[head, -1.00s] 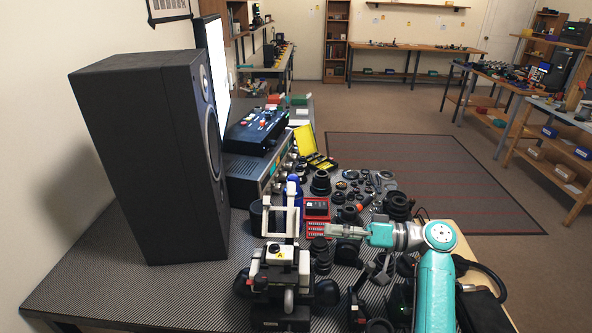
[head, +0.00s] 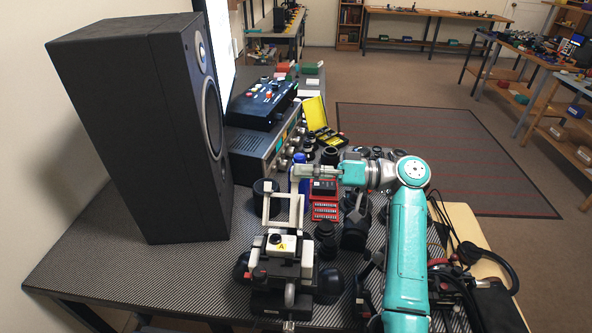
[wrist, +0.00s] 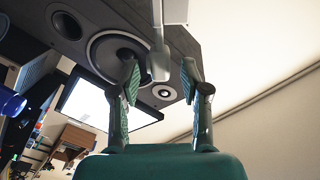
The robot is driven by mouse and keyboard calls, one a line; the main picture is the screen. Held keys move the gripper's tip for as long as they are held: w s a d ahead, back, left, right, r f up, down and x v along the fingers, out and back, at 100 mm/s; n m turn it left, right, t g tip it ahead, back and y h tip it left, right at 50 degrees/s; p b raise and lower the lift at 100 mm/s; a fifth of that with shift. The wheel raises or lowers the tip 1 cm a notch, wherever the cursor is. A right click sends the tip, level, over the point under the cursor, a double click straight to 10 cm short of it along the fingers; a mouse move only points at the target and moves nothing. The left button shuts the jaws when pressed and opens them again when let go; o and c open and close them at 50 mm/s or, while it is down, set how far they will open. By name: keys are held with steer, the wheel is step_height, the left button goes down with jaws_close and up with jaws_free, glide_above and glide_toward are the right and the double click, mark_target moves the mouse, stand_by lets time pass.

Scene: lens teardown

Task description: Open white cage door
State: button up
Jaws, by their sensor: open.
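The white cage door (head: 266,208) looks like an upright white open frame. It stands at the back of a small black-and-white device (head: 283,262) with a yellow "A" label, near the table's front. My gripper (head: 294,172) is level with the frame's top, near its upper right corner, pointing left. In the wrist view, my gripper (wrist: 159,76) is open, a green-padded finger on each side. A white bar (wrist: 158,45), seemingly part of the door, ends in the gap between the fingertips. Whether the fingers touch it I cannot tell.
A large black speaker (head: 150,140) stands left of the device. Behind are a grey amplifier (head: 262,150), a blue bottle (head: 301,172) and an open yellow case (head: 316,115). Black lenses (head: 326,238) and a red box (head: 324,208) crowd the table's right. Bare table (head: 150,270) lies front left.

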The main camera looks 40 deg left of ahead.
mark_target(296, 186)
steer(key=shift+x, duration=1.1)
jaws_close()
steer(key=shift+s+d+r+n, duration=0.35)
steer(key=shift+s+r+n, duration=0.2)
steer(key=shift+n, duration=0.2)
steer(key=shift+s+d+r+n, duration=0.4)
steer(key=shift+s+n, duration=0.1)
steer(key=shift+n, duration=0.25)
jaws_free()
